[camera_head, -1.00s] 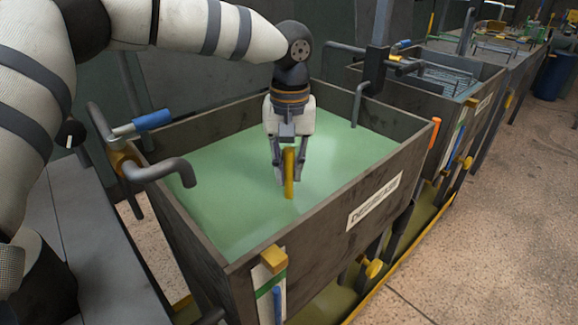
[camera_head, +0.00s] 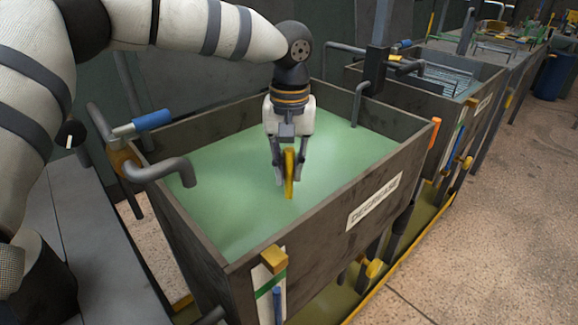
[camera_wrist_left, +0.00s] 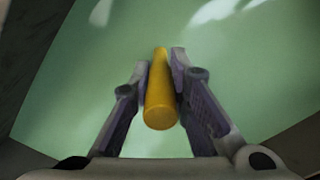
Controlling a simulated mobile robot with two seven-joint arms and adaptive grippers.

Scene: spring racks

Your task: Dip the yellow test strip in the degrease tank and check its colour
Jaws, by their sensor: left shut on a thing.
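My left gripper (camera_head: 288,172) is over the degrease tank (camera_head: 330,208), pointing down at the pale green liquid (camera_head: 225,190). It is shut on the yellow test strip (camera_head: 289,174), which hangs upright between the fingers with its lower end at or near the liquid surface. I cannot tell whether the tip is under. In the left wrist view the strip (camera_wrist_left: 160,95) looks like a yellow rod between the two fingers (camera_wrist_left: 161,80), with green liquid behind it. No colour other than yellow shows on the strip. My right gripper is not in view.
The tank's front wall carries a DEGREASE label (camera_head: 374,201). A bent pipe with a blue handle (camera_head: 152,121) reaches over the left rim, and another pipe (camera_head: 360,95) over the back right. A second tank (camera_head: 435,110) with a wire rack stands behind. Open floor (camera_head: 500,230) lies right.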

